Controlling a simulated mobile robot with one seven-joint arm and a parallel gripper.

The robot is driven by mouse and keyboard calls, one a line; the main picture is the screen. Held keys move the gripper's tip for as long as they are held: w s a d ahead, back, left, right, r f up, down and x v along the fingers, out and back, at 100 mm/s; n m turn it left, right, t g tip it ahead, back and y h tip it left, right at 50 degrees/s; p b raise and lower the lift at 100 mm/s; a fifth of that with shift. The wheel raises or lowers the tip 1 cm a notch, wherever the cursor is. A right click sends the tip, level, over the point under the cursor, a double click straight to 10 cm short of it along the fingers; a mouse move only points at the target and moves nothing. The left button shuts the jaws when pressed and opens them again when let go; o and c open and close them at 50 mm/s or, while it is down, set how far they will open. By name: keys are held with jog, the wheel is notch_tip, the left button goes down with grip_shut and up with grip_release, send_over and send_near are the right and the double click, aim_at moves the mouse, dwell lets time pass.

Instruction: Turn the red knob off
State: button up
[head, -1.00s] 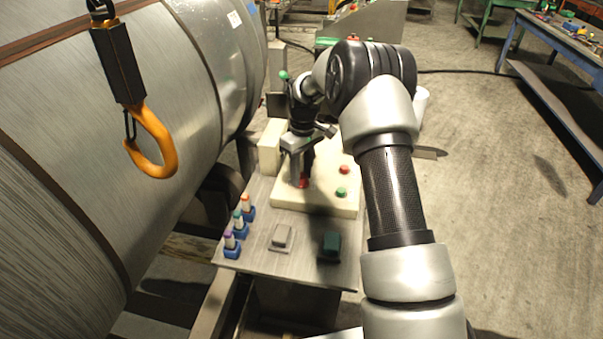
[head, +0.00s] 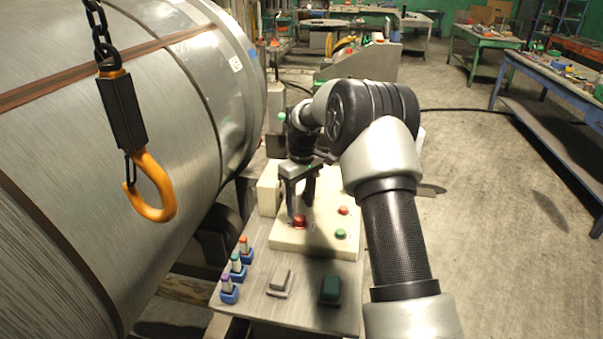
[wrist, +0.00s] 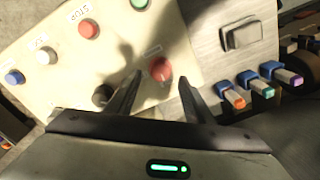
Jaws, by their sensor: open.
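The red knob (head: 299,221) sits on the cream control box near its front left corner. In the wrist view the red knob (wrist: 160,69) lies between and just beyond my fingertips, with a small label beside it. My gripper (head: 299,207) is open above the knob; in the wrist view its two dark fingers (wrist: 160,92) stand on either side, and I cannot tell whether they touch it. A separate red button (head: 343,210) and a green button (head: 340,234) are to the right on the same box (head: 310,243).
Blue-based switches (head: 229,290) line the panel's left edge, with a grey rocker (head: 279,281) and a dark green switch (head: 330,289) in front. A large metal coil (head: 140,110) and an orange hook (head: 152,190) stand left. Open floor (head: 480,220) lies right.

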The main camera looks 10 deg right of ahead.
aim_at(302, 216)
notch_tip(302, 216, up, 13)
jog(key=shift+d+p, duration=0.2)
jog(key=shift+p, duration=0.1)
jog(key=shift+w+r, duration=0.1)
jog(key=s+a+r+m+t+p, duration=0.1)
jog(key=s+r+m+t+p, duration=0.15)
jog(key=s+r, duration=1.35)
jog(key=s+f+m+t, duration=0.1)
jog(key=s+m, duration=0.1)
jog(key=s, duration=0.8)
jog(key=s+f+m+t+p, duration=0.1)
jog(key=s+m+t, duration=0.1)
jog(key=s, duration=0.8)
jog(key=shift+s+d+f+p, duration=0.2)
jog(key=shift+f+p, duration=0.05)
jog(key=shift+p, duration=0.05)
